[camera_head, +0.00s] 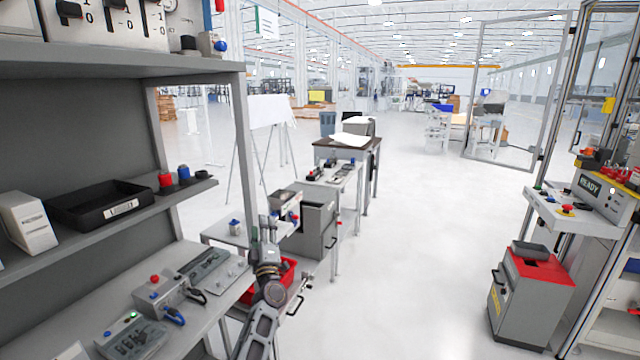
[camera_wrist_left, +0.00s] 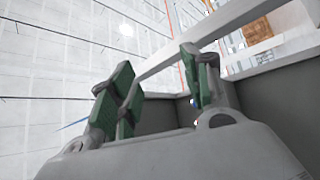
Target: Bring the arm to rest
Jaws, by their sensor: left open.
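My left arm rises from the bottom of the head view. Its left gripper (camera_head: 268,228) points up, beside the right end of the grey workbench (camera_head: 215,300). In the left wrist view the left gripper (camera_wrist_left: 165,95) has its green-padded fingers apart, with nothing between them. Behind the fingers are a grey frame and the bright ceiling. My right gripper is in neither view.
A shelf (camera_head: 130,208) with a black tray (camera_head: 100,212) stands at the left. Control boxes (camera_head: 160,296) lie on the bench. A red bin (camera_head: 288,268) and a grey cabinet (camera_head: 318,225) are close to the arm. A red-topped cart (camera_head: 532,290) stands right. The middle floor is clear.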

